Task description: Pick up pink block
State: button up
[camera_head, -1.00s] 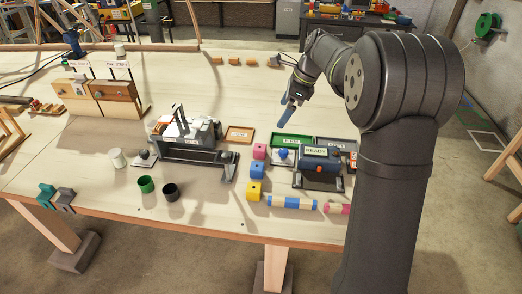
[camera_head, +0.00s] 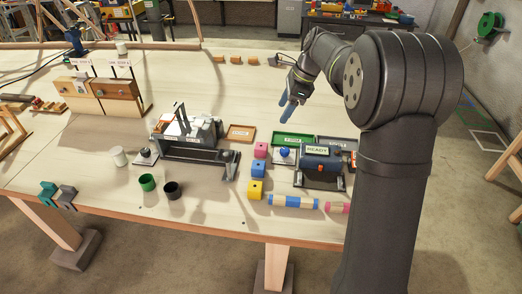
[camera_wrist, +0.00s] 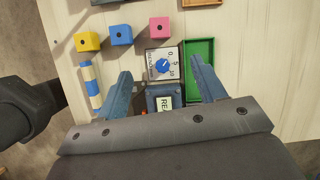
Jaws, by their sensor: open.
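The pink block (camera_head: 261,150) is a small cube with a dark hole, standing on the table at the back of a short row with a blue block (camera_head: 258,168) and a yellow block (camera_head: 255,189). In the wrist view the pink block (camera_wrist: 160,27) is near the top centre, with the blue block (camera_wrist: 121,35) and yellow block (camera_wrist: 88,41) to its left. My gripper (camera_head: 287,112) is raised above the table behind and to the right of the pink block. Its blue fingers (camera_wrist: 165,85) are spread apart with nothing held between them.
A dial box (camera_wrist: 163,64) and the READY device (camera_head: 321,166) stand right of the blocks. A green tray (camera_head: 293,141) lies behind them, a brown tray (camera_head: 242,132) to the left. A striped bar (camera_head: 293,202) lies in front. Green (camera_head: 147,182) and black cups (camera_head: 172,190) stand left.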

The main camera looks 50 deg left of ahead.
jog(key=n, duration=0.4)
jog(key=n+t+h, duration=0.3)
jog(key=n, duration=2.7)
send_over(261, 146)
jog(key=f, duration=1.1)
jog(key=shift+s+a+f, duration=0.15)
jog(key=shift+a+f, duration=0.1)
jog(key=shift+w+d+f, duration=0.1)
jog(key=shift+f, duration=1.25)
jog(key=shift+w+d+f, duration=0.1)
jog(key=shift+f, duration=1.25)
jog(key=c, duration=1.1)
